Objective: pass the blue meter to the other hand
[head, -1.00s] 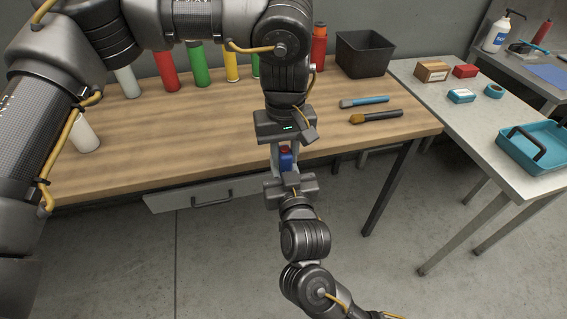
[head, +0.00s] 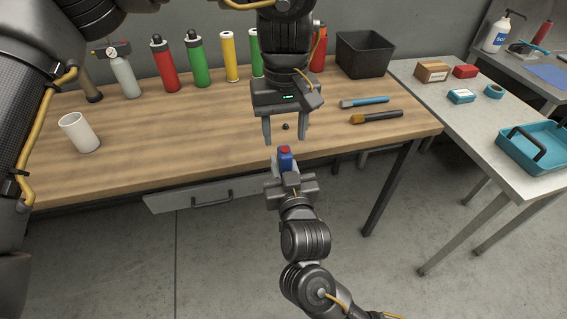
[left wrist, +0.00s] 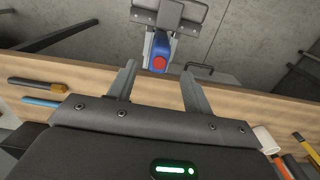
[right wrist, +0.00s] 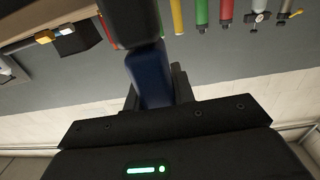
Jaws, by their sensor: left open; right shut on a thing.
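The blue meter (head: 286,159) has a red top and stands upright in my right gripper (head: 285,170), in front of the table's front edge. The right gripper is shut on its lower part. The meter also shows in the left wrist view (left wrist: 159,54) and, dark and close, in the right wrist view (right wrist: 152,80). My left gripper (head: 285,142) is open and empty, a little above and behind the meter. Its two fingers (left wrist: 157,88) are spread wide and apart from the meter.
The wooden table (head: 200,140) holds several coloured bottles along the back, a white cup (head: 79,132), a black bin (head: 363,54) and two brushes (head: 376,116). A small dark knob (head: 286,127) lies behind the left fingers. A side table (head: 450,115) stands right.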

